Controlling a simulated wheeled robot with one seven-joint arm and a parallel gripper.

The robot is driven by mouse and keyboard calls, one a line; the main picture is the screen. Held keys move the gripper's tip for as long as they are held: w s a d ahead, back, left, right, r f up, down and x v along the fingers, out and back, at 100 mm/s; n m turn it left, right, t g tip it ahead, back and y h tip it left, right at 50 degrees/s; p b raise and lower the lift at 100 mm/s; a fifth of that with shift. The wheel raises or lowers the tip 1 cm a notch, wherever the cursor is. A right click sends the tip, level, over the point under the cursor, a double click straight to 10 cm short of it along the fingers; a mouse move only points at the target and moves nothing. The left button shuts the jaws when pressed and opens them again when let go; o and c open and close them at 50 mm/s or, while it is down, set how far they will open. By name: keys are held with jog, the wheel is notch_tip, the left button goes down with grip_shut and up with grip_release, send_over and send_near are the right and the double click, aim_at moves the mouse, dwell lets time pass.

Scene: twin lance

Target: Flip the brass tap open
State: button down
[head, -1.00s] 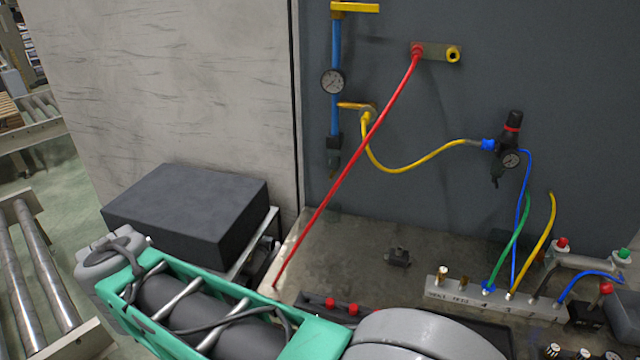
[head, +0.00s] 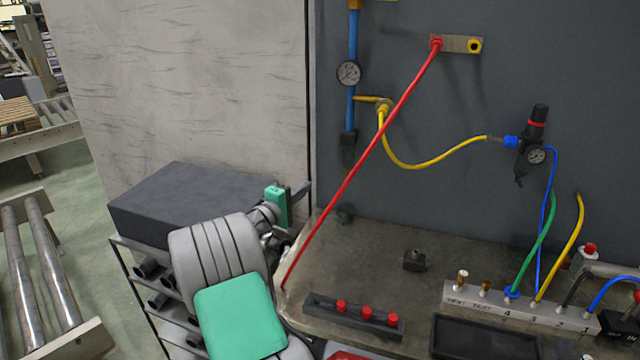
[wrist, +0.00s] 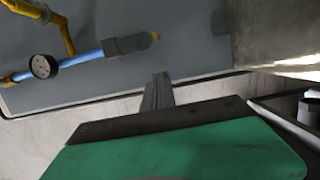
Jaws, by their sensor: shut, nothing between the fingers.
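The brass-yellow tap (head: 382,105) sits on the grey panel beside a blue pipe, with a yellow hose hanging from it. A second yellow lever (head: 375,1) is cut off at the pipe's top. My gripper (head: 303,188) is shut and empty, below and left of the tap, apart from it. Its narrow fingers (wrist: 159,80) show in the wrist view.
A red hose (head: 365,160) slants across the panel between the tap and the bench. A dark box (head: 175,205) on a rack stands at the left. A manifold (head: 520,307) with hoses and a red-button strip (head: 355,313) are on the bench.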

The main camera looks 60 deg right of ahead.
aim_at(346, 173)
jog(key=s+d+p, duration=0.3)
jog(key=s+d, duration=0.1)
jog(key=d, duration=0.5)
jog(key=shift+s+d+p, duration=0.3)
jog(key=shift+s, duration=0.05)
